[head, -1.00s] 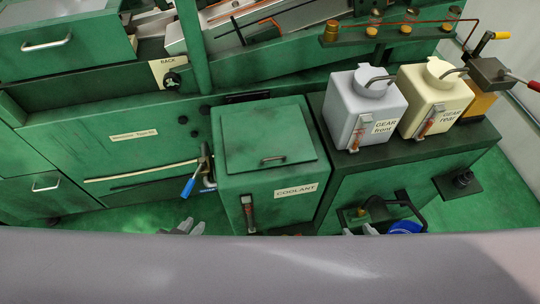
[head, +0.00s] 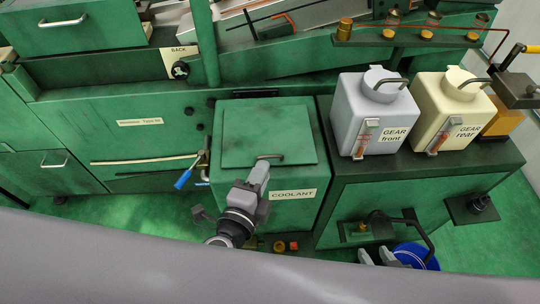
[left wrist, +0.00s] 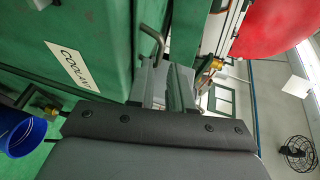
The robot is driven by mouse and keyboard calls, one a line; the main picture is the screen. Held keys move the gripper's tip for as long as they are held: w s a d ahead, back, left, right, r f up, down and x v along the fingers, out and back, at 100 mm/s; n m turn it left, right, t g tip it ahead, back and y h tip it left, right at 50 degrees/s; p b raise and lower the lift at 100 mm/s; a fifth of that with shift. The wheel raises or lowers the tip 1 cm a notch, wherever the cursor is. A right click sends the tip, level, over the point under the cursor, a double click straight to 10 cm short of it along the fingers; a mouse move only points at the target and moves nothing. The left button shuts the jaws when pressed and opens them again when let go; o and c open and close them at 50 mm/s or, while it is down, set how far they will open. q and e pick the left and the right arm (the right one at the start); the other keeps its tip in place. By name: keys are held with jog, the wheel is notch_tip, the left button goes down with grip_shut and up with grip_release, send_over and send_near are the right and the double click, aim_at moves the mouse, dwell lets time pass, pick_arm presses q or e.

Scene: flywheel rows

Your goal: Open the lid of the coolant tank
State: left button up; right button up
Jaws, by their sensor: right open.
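The coolant tank (head: 237,211) is a green box with a "COOLANT" label, which also shows in the left wrist view (left wrist: 68,64). Its green lid (head: 262,130) lies flat and closed on top, with a small metal bar handle (head: 271,157) near the front edge. My left gripper (head: 262,164) is at this handle, from the front. In the left wrist view its two fingers (left wrist: 167,78) are by the handle (left wrist: 152,38); whether they grip it is unclear. My right gripper (head: 377,257) is low at the front right, open, mostly hidden, away from the tank.
A white "GEAR front" tank (head: 374,105) and a cream "GEAR rear" tank (head: 443,105) stand on the bench to the right. A blue bucket (head: 417,256) is on the floor by my right gripper. A blue-handled lever (head: 183,179) sticks out left of the tank.

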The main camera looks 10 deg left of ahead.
aim_at(270, 156)
pick_arm(q)
jog(key=shift+x, duration=3.1)
grip_shut()
